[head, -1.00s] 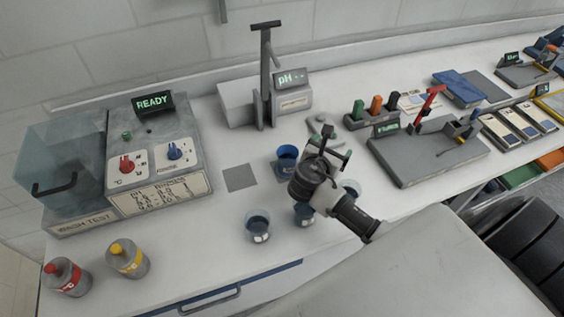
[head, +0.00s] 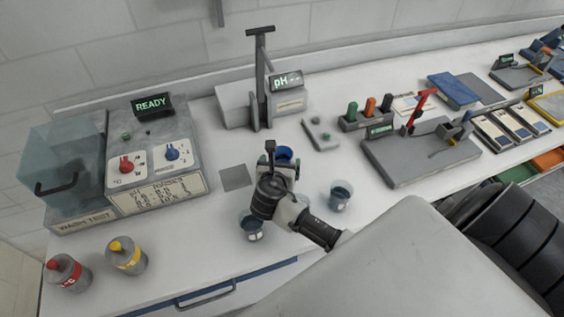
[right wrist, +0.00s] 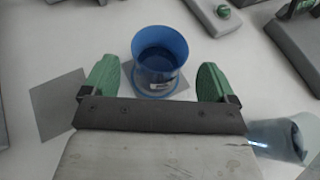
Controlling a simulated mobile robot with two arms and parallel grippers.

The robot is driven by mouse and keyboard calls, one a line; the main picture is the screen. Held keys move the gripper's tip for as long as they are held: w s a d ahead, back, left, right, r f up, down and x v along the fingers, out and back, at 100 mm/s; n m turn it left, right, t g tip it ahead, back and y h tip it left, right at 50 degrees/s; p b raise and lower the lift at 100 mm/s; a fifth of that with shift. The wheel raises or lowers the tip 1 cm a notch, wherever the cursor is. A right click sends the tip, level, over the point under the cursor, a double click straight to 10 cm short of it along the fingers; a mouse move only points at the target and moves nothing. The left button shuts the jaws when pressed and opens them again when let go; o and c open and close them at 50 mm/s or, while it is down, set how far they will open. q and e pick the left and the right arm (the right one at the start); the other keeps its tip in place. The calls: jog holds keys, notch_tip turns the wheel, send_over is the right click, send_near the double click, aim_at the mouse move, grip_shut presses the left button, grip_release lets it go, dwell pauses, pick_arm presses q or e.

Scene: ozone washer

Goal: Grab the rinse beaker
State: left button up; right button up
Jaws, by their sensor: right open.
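A blue beaker (head: 285,153), which I take for the rinse beaker, stands upright on a grey square pad. In the head view my right gripper (head: 279,166) is at it and hides most of it. In the right wrist view the blue beaker (right wrist: 159,62) lies ahead between the two green fingers of the right gripper (right wrist: 156,80). The fingers are open, with a gap on each side of the beaker. The beaker looks partly filled and has a white label. My left gripper is not in view.
Clear beakers with dark liquid stand close by, one at front left (head: 252,226) and one at right (head: 340,196); another is mostly hidden behind my right arm. A pH meter (head: 287,82) stands behind. An empty grey pad (head: 235,177) lies to the left.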

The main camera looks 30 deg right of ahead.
aim_at(282, 158)
jog(key=x, duration=0.4)
jog(key=shift+w+f, duration=0.1)
jog(key=shift+a, duration=0.1)
jog(key=shift+c, duration=0.5)
jog(key=c, duration=0.9)
jog(key=shift+c, duration=0.9)
